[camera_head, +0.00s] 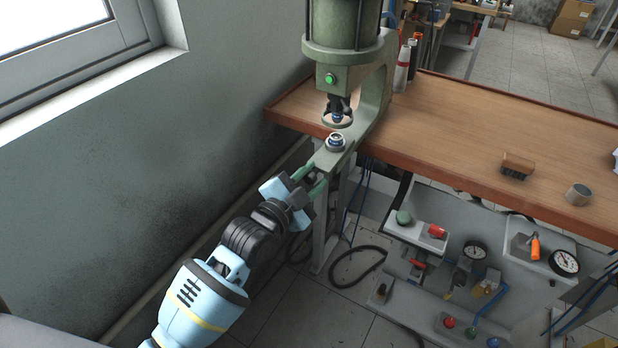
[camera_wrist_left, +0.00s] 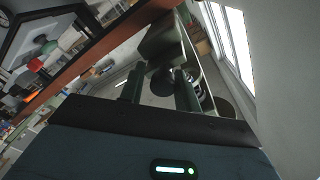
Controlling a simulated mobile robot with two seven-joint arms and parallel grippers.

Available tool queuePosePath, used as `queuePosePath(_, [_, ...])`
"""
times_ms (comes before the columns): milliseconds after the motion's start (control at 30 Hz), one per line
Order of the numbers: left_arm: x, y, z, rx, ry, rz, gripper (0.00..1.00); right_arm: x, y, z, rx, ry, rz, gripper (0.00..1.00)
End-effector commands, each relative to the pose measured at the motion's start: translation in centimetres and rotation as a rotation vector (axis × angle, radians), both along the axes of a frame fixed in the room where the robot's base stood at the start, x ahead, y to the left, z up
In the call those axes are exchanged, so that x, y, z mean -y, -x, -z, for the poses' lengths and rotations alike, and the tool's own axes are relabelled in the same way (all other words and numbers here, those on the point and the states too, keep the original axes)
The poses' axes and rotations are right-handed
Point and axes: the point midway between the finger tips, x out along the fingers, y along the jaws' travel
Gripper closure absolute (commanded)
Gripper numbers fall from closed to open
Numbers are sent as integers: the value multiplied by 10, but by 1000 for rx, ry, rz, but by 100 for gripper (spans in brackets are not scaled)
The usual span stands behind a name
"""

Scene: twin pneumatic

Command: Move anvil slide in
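A green pneumatic press (camera_head: 345,28) stands at the table's left end, a green light on its front. Below its black ram (camera_head: 337,108) is the green anvil slide (camera_head: 328,160), with a round metal die (camera_head: 336,142) on it. My left gripper (camera_head: 314,178) reaches up to the slide's near end. Its two green fingers are apart, and I cannot tell whether they touch the slide. In the left wrist view the open fingers (camera_wrist_left: 160,90) point toward the green press parts (camera_wrist_left: 168,45), with the metal die (camera_wrist_left: 192,76) beyond. My right gripper is not in view.
The wooden table (camera_head: 460,120) holds a brush (camera_head: 517,166) and a metal cup (camera_head: 578,194). Bottles (camera_head: 403,65) stand behind the press. Below the table edge is a grey panel with gauges and valves (camera_head: 470,262). A wall (camera_head: 130,170) and window are at left.

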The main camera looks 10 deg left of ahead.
Motion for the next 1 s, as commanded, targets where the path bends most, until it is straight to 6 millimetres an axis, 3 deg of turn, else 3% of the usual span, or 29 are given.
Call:
queuePosePath(667, [-3, -1, -4, 8, 1, -5, 54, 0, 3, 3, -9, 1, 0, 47])
queuePosePath(1000, [-19, 35, -2, 6, 0, -4, 54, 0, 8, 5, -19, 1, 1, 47])
